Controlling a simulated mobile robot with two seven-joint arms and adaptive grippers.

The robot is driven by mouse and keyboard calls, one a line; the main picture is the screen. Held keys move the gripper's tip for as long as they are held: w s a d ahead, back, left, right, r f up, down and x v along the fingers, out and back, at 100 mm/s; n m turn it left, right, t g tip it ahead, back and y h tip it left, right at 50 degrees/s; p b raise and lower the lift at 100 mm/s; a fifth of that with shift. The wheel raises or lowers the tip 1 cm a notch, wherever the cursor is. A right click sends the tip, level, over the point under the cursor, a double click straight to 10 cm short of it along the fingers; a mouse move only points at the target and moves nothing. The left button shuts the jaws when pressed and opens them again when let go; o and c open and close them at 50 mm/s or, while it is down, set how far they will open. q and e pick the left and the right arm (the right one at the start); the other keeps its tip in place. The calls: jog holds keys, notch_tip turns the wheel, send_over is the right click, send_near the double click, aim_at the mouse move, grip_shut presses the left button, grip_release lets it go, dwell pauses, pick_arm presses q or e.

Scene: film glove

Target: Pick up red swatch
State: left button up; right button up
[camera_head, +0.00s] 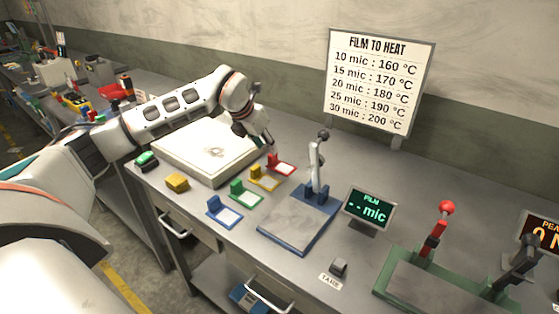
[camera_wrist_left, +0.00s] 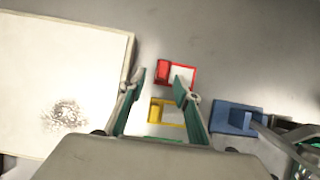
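The red swatch (camera_head: 282,166) is a small red frame with a pale centre and a raised red block at one end. It lies flat on the grey bench, farthest back in a row of coloured swatches. In the left wrist view the red swatch (camera_wrist_left: 178,73) shows just beyond the fingertips. My left gripper (camera_head: 268,146) hangs above the bench close to the red swatch. My right gripper is in neither view.
Yellow (camera_head: 264,178), green (camera_head: 245,193) and blue (camera_head: 225,212) swatches lie in front. A large white pad (camera_head: 190,150) is at left. A blue press with a lever (camera_head: 300,218) stands at right, near a film display (camera_head: 369,208). A sign (camera_head: 378,80) stands behind.

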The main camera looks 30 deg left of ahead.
aim_at(281, 163)
pick_arm(q)
jog(key=x, duration=0.6)
jog(key=shift+w+d, duration=0.15)
jog(key=shift+d, duration=0.05)
grip_shut()
